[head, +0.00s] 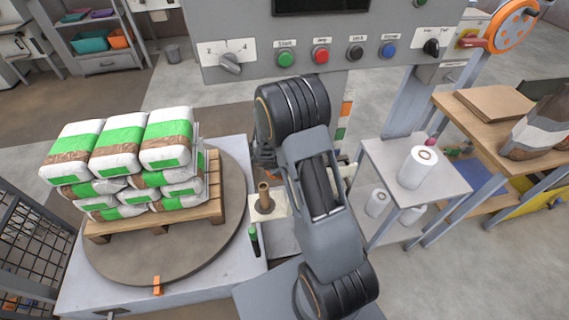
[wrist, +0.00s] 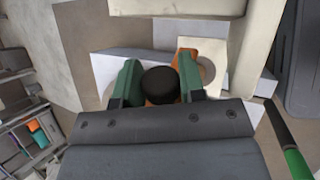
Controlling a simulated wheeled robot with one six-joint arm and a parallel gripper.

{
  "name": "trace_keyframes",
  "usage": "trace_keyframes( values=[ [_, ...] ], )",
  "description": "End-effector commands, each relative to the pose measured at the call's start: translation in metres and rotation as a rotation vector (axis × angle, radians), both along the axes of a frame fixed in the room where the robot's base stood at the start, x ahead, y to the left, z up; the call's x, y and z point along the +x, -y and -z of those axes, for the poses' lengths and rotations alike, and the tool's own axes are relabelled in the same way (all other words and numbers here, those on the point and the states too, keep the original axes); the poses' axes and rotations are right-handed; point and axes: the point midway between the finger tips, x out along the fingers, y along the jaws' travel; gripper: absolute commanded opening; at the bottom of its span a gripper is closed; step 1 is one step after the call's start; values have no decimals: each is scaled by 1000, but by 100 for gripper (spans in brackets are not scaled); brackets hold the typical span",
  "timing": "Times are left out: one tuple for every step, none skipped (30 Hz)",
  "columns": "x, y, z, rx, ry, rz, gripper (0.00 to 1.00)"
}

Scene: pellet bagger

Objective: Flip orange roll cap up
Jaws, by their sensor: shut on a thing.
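In the wrist view, the orange roll cap (wrist: 188,52) shows as an orange strip behind and below a round black knob (wrist: 160,84). My gripper (wrist: 160,88) has its two green fingers shut on the knob, one on each side. The cap is mostly hidden by the knob and fingers, so its tilt cannot be told. A pale plate and part of a grey round shape lie beside the orange strip. In the head view, my arm hides the gripper and cap.
A brown upright spindle (head: 264,197) stands on a pale plate left of my arm. A green-handled tool (wrist: 296,162) is at the wrist view's right. Left is a pallet of bags (head: 117,147); right, a small table (head: 448,183) with a white roll (head: 417,170). A control panel (head: 330,55) hangs behind.

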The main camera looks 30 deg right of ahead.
Motion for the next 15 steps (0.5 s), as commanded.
trace_keyframes(
  values=[
    [-1,-1,2,2,-4,0,0],
    [-1,0,2,2,-4,0,0],
    [-1,0,2,2,-4,0,0],
    [-1,0,2,2,-4,0,0],
    [-1,0,2,2,-4,0,0],
    [-1,0,2,2,-4,0,39],
    [-1,0,2,2,-4,0,42],
    [-1,0,2,1,-4,0,45],
    [-1,0,1,1,-3,0,48],
    [-1,0,1,1,-3,0,51],
    [-1,0,1,2,-3,1,54],
    [-1,1,1,1,-3,1,58],
    [-1,1,1,1,-3,1,60],
    [-1,1,1,1,-2,2,60],
    [-1,1,1,1,-1,2,60]
  ],
)
